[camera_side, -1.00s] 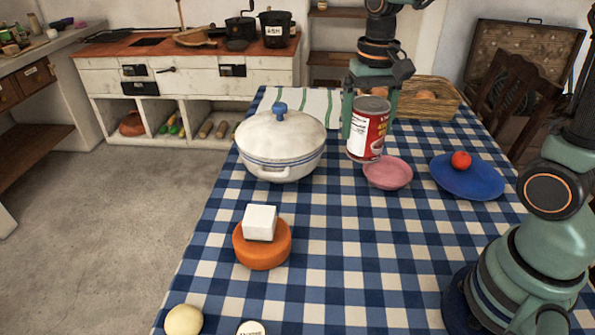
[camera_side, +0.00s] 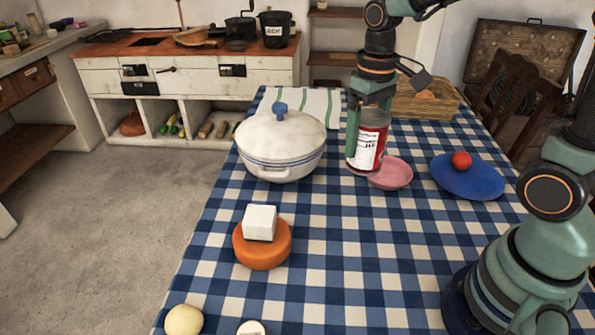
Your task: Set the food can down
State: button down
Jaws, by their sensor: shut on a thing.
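The food can (camera_side: 367,150) is red with a white label and stands nearly upright behind and left of the pink bowl (camera_side: 395,175). My gripper (camera_side: 369,122) comes down from above and is shut on the can, with a finger along its left side. The other finger is partly hidden. The can's bottom is at or just above the checked tablecloth (camera_side: 330,225); I cannot tell if it touches. The can overlaps the bowl's left edge in the picture.
A white lidded pot (camera_side: 281,150) stands left of the can. A blue plate (camera_side: 475,185) with a red tomato (camera_side: 461,160) is at right. A wicker basket (camera_side: 425,105) is behind. An orange cheese wheel (camera_side: 262,248) bears a white block (camera_side: 260,222).

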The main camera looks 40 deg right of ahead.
jog(key=w+d+r+m, duration=0.2)
jog(key=w+d+m, duration=0.1)
jog(key=d, duration=0.4)
jog(key=w+d+r+m, duration=0.1)
jog(key=w+d+m, duration=0.15)
jog(key=d, duration=0.55)
jog(key=w+d+r+m, duration=0.2)
jog(key=d+m, duration=0.2)
jog(key=d, duration=0.3)
jog(key=s+d+m, duration=0.4)
jog(key=s+d, duration=0.1)
jog(key=d, duration=0.7)
jog(key=s+d+m, duration=0.5)
jog(key=d, duration=0.6)
jog(key=shift+n, duration=0.25)
jog(key=f, duration=1.9)
jog(key=shift+d+f, duration=0.2)
jog(key=shift+f, duration=0.15)
grip_release()
